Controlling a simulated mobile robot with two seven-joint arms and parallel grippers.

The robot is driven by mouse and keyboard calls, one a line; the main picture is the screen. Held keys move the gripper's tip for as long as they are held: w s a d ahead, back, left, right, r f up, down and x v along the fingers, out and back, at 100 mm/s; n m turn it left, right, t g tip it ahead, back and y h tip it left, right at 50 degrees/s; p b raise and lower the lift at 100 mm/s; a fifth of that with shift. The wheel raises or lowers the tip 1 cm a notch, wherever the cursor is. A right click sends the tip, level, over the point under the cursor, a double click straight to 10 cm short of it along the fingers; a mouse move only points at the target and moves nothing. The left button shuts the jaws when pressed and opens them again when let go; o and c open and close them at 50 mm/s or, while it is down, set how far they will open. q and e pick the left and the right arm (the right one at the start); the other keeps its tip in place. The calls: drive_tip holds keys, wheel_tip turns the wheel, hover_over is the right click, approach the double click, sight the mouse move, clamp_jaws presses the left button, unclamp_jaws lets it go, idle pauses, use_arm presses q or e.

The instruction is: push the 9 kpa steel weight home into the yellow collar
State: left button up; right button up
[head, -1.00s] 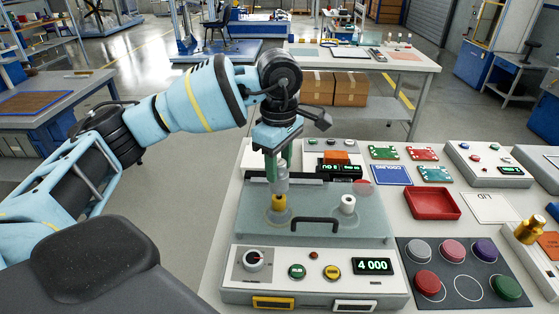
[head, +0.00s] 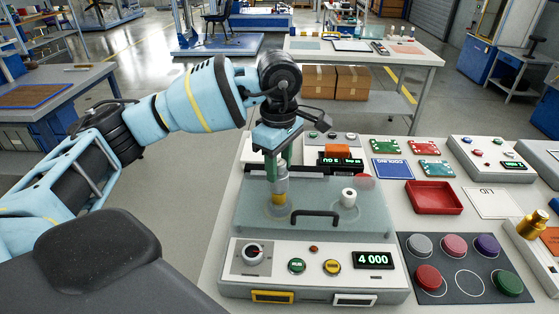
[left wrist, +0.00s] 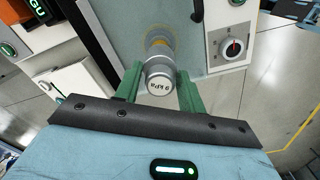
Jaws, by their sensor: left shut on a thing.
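The 9 kPa steel weight (left wrist: 160,83) is a grey cylinder with its marked end facing the camera in the left wrist view. It also shows in the head view (head: 280,182), upright below my left gripper (head: 279,172). The gripper's green fingers are shut on the weight, one on each side. The yellow collar (head: 279,199) is directly under the weight on the clear-topped grey machine. The weight's lower end meets the collar, but how deep it sits is hidden. In the left wrist view the collar (left wrist: 158,42) is partly hidden behind the weight. My right gripper is out of view.
A white cylinder (head: 348,197) stands on the machine right of the collar, and a black handle (head: 315,216) is in front. The machine's front panel (head: 315,270) has a knob, buttons and a display reading 4 000. A red tray (head: 433,194) lies to the right.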

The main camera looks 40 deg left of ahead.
use_arm(q)
drive_tip(key=shift+f, duration=0.3)
drive_tip(key=o, duration=0.9)
drive_tip(key=shift+o, duration=0.5)
drive_tip(key=shift+r, duration=3.95)
drive_tip(key=shift+f, duration=0.1)
